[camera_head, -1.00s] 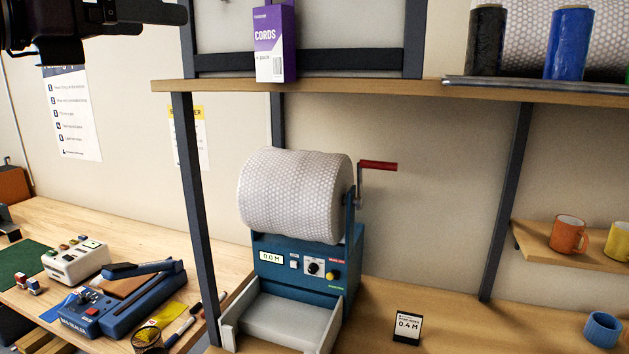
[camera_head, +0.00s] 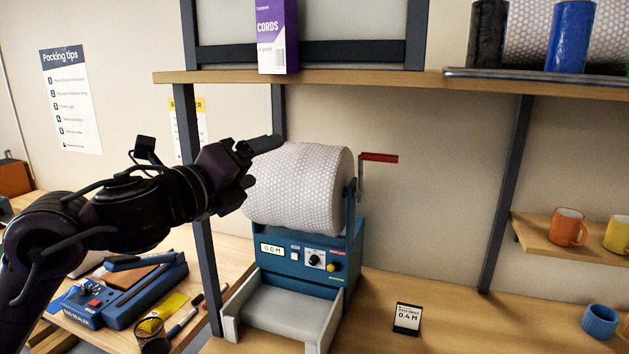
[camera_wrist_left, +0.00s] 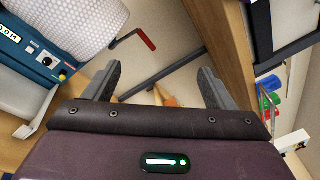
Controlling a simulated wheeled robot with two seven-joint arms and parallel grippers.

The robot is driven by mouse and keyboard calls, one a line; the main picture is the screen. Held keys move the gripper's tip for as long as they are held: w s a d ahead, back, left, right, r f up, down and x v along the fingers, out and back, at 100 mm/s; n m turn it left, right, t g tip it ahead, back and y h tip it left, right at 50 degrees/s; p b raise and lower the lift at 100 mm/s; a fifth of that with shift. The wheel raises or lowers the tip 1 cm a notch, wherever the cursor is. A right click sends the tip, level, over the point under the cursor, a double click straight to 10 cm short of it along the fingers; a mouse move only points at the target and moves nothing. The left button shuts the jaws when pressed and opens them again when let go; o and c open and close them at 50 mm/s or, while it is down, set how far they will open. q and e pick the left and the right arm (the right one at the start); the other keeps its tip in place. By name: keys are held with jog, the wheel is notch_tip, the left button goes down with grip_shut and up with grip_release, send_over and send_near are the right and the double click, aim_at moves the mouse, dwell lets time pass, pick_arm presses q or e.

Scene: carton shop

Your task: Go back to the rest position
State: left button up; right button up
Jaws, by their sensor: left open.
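My left gripper (camera_head: 262,163) is open and empty. In the head view it reaches in from the left, in front of the left edge of the bubble-wrap roll (camera_head: 300,188); I cannot tell if they touch there. In the left wrist view the two fingers (camera_wrist_left: 158,90) stand wide apart with nothing between them, and the roll (camera_wrist_left: 75,25) is off to the upper left. The roll sits on the blue dispenser (camera_head: 300,260), whose display reads 0.0 M. The dispenser's red crank handle (camera_head: 379,158) points right and also shows in the wrist view (camera_wrist_left: 146,40). My right gripper is in neither view.
A purple CORDS box (camera_head: 277,40) stands on the upper shelf (camera_head: 350,82). A dark post (camera_head: 196,215) rises close to my left arm. A blue bag sealer (camera_head: 125,292) lies on the left bench.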

pick_arm(q)
jog(key=s+a+f+n+g+y, duration=0.1)
jog(key=s+a+f+n+y, duration=0.15)
jog(key=f+n, duration=0.85)
jog(key=s+a+f+n+g+y, duration=0.1)
jog(key=s+f+n+g+y, duration=0.2)
jog(key=f+n, duration=0.85)
jog(key=s+a+f+n+g+y, duration=0.2)
jog(key=s+a+f+n+g, duration=0.15)
jog(key=s+f, duration=0.75)
jog(key=s+a+f+n+g+y, duration=0.2)
jog(key=s+a+f+n+g, duration=0.15)
jog(key=s+f, duration=0.7)
notch_tip(320, 180, down, 38)
jog(key=s+g+b, duration=0.1)
jog(key=g+b, duration=0.1)
jog(key=b, duration=0.4)
jog(key=s+a+f+g+b, duration=0.1)
jog(key=s+a+f+b, duration=0.2)
jog(key=s+f, duration=1.6)
notch_tip(320, 180, down, 3)
jog(key=shift+s+a+f+b, duration=0.2)
jog(key=shift+s+b, duration=0.2)
jog(key=shift+b, duration=0.3)
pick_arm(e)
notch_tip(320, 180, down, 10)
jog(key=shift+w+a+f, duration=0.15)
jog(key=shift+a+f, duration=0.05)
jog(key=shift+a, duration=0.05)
